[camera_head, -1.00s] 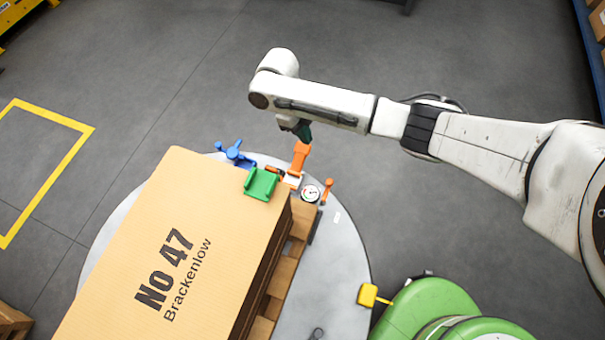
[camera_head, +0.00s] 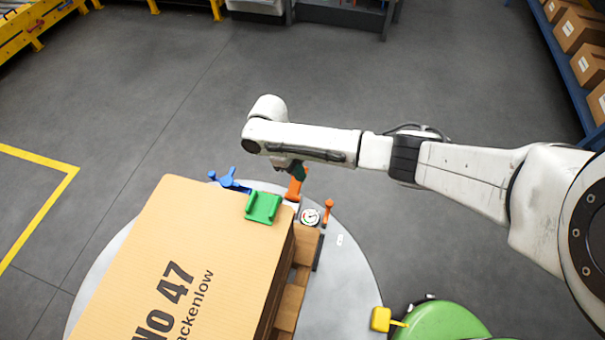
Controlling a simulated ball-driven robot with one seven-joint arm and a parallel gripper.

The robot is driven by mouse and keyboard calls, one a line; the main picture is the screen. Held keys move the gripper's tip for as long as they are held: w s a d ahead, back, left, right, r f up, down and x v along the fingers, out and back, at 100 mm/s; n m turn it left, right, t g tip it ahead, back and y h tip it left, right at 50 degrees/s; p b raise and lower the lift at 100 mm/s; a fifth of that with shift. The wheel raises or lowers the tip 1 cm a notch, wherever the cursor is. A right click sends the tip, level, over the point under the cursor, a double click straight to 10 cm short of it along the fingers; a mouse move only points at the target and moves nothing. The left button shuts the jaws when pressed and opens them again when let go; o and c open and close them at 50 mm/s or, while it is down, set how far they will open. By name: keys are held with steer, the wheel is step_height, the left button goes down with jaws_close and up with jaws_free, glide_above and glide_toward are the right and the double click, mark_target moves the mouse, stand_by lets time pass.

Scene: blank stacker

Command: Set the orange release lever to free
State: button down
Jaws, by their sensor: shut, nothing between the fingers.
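The orange lever (camera_head: 294,190) stands on the grey round table (camera_head: 345,275), just behind the right back corner of the large cardboard stack. A smaller orange lever with a round knob (camera_head: 328,207) stands to its right, beside a round dial gauge (camera_head: 310,217). I cannot tell from any label which of the two is the release lever. My gripper (camera_head: 299,174) points down at the top of the larger orange lever and partly covers it. Its fingers are shut with nothing between them. I cannot tell whether they touch the lever.
A green bracket (camera_head: 263,207) sits on the corner of the cardboard stack (camera_head: 170,250), which rests on a wooden pallet (camera_head: 288,305). A blue valve-like handle (camera_head: 231,181) stands left of the lever. A yellow block (camera_head: 381,319) is at the table's right edge.

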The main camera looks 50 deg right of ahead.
mark_target(327, 212)
steer(key=shift+s+d+f, duration=0.2)
steer(key=shift+s+f, duration=0.95)
steer(key=shift+s+d+f, duration=0.2)
steer(key=shift+s+f, duration=0.9)
steer(key=shift+s+d+f, duration=0.2)
steer(key=shift+s+f, duration=0.95)
steer(key=shift+a+p, duration=0.15)
steer(key=shift+p, duration=0.15)
